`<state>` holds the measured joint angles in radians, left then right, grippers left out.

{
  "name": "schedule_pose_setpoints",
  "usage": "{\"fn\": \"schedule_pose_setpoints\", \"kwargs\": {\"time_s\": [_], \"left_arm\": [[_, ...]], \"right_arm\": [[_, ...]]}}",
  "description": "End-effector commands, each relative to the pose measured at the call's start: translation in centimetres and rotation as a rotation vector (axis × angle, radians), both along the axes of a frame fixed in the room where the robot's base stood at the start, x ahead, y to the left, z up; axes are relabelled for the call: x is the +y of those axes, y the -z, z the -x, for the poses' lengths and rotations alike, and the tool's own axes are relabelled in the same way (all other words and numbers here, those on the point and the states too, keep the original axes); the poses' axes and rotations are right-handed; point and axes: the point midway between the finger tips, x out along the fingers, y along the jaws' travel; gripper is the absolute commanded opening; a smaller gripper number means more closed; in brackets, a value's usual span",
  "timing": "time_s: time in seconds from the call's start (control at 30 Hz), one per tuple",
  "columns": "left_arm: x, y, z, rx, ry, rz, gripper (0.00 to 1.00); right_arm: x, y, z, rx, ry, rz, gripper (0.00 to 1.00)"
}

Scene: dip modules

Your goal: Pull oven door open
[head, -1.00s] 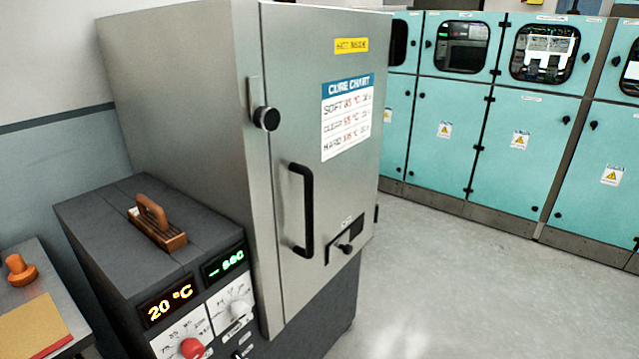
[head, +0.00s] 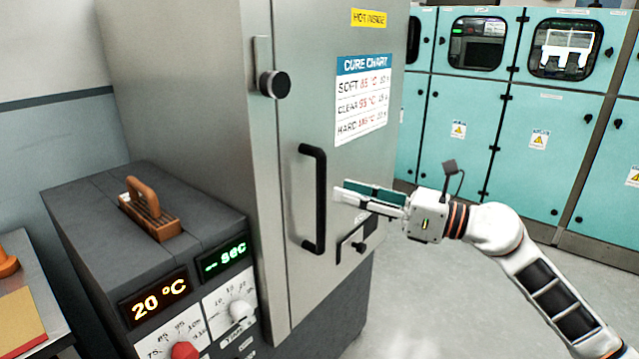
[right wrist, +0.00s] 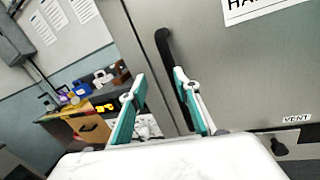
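The grey oven door (head: 340,200) is closed in the head view, with a black vertical bar handle (head: 317,200) and a round black knob (head: 273,84) at its left edge. My right gripper (head: 340,190) is just right of the handle, fingers pointing at it. In the right wrist view the gripper (right wrist: 155,95) has its two teal fingers apart, with nothing between them. The black handle (right wrist: 165,55) shows beyond the fingertips, close to the right-hand finger; I cannot tell whether they touch. My left gripper is in neither view.
The control box (head: 100,215) with a 20 °C display stands left of the oven, a brown wooden-handled block (head: 150,215) on top. A vent slider (head: 358,245) sits low on the door. Teal cabinets (head: 470,130) line the back, with open floor before them.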

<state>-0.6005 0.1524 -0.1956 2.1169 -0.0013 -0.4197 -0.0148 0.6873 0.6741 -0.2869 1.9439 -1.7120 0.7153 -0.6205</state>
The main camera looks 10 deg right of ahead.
Motion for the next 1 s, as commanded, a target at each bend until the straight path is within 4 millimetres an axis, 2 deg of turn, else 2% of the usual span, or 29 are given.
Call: {"fn": "schedule_pose_setpoints", "kwargs": {"time_s": [0.1, 0.27, 0.7, 1.0], "left_arm": [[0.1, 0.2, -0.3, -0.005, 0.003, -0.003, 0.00], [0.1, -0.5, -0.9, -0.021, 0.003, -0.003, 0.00], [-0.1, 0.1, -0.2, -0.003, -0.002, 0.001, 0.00], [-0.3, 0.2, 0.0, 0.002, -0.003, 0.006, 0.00]], "right_arm": [[-0.9, -0.5, -1.0, -0.065, 0.025, 0.111, 0.31], [-0.8, -1.0, -1.6, -0.093, 0.036, 0.152, 0.31], [3.9, -1.0, -5.4, -0.091, 0.035, 0.147, 0.31], [4.9, -1.0, -6.2, -0.091, 0.036, 0.148, 0.31]]}}
